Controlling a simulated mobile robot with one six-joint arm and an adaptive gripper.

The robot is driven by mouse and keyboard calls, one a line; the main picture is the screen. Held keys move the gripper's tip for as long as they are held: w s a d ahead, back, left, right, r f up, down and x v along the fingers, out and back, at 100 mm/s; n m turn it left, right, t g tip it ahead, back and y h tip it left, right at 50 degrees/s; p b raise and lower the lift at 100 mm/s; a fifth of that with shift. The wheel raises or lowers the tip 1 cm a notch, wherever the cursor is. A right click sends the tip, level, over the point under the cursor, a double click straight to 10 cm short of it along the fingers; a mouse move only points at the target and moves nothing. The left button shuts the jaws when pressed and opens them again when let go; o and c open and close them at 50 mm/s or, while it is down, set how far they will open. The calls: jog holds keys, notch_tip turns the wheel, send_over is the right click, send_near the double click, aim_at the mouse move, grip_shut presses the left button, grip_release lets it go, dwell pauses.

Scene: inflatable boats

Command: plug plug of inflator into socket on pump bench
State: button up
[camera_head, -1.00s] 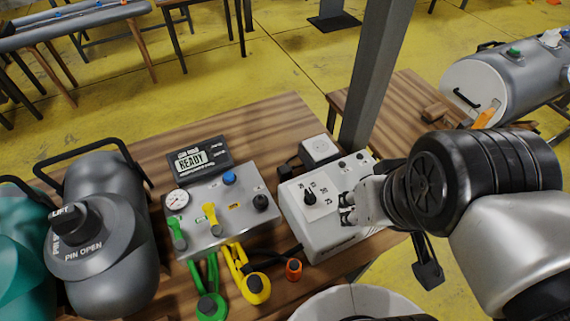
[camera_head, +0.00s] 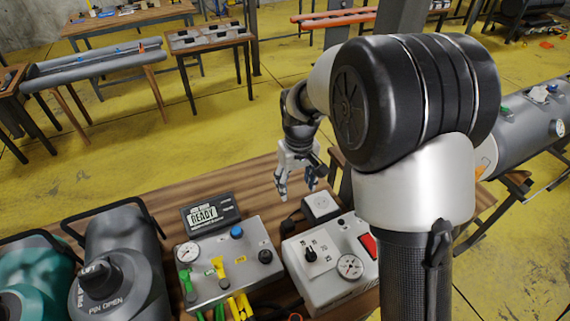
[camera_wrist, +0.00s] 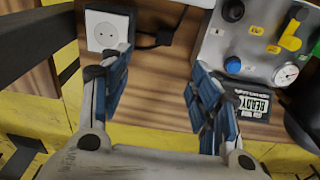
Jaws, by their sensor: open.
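The inflator (camera_head: 318,268) is a white box with a dial, a gauge and a red switch on the pump bench (camera_head: 262,186). The socket (camera_head: 321,206) is a white block with a round face behind it; it also shows at top left in the wrist view (camera_wrist: 107,31). The small black plug (camera_wrist: 146,40) lies on the wood beside the socket, its cable leading toward the inflator. My gripper (camera_head: 298,184) is open and empty, pointing down above the bench's back part.
A grey valve box (camera_head: 228,262) with a READY display (camera_head: 208,212) stands left of the inflator. Grey (camera_head: 122,258) and teal (camera_head: 35,285) cylinders stand further left. A grey post (camera_head: 395,17) rises behind my arm.

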jog(key=shift+n+g, duration=0.3)
jog(key=f, duration=0.1)
jog(key=w+a+f, duration=0.1)
jog(key=f, duration=0.2)
jog(key=shift+w+a+f+p, duration=0.35)
jog(key=b, duration=0.3)
send_over(288, 223)
notch_tip(288, 223, down, 12)
jog(key=shift+w+d+f, duration=0.1)
notch_tip(288, 223, down, 5)
jog(key=shift+f+b, duration=0.15)
jog(key=shift+b, duration=1)
jog(key=shift+c, duration=0.6)
jog(key=c, duration=1)
